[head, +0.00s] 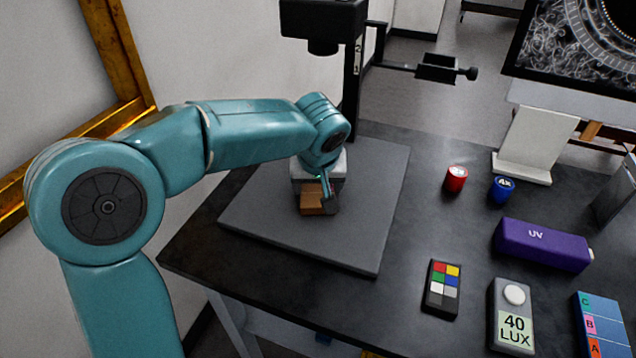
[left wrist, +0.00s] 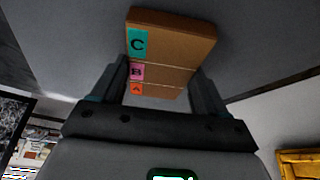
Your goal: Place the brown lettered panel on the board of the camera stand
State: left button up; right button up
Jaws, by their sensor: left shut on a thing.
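The brown lettered panel (head: 311,206) is in my left gripper (head: 327,201), over the grey board (head: 345,240) of the camera stand (head: 353,90). In the left wrist view the panel (left wrist: 172,50) sits between the two fingers of my left gripper (left wrist: 163,88), with its teal C, pink B and orange A tabs along its left edge. The gripper is shut on it. The gripper hides part of the panel in the head view. I cannot tell whether the panel touches the board. My right gripper is not in view.
A blue lettered panel (head: 603,330), a light meter (head: 511,315), a colour chart (head: 441,288), a purple UV case (head: 542,244) and red (head: 456,178) and blue (head: 502,189) cylinders stand right of the board. The camera head (head: 323,25) overhangs it. The board's front is clear.

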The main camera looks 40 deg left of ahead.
pick_arm(q)
jog(key=shift+f, duration=0.15)
jog(key=o, duration=0.7)
jog(key=shift+w+f, duration=0.15)
jog(key=shift+c, duration=0.2)
jog(key=o, duration=0.4)
jog(key=shift+w, duration=0.1)
jog(key=shift+r, duration=0.35)
jog(key=p+v, duration=0.1)
jog(key=v, duration=1.1)
jog(key=shift+p, duration=0.4)
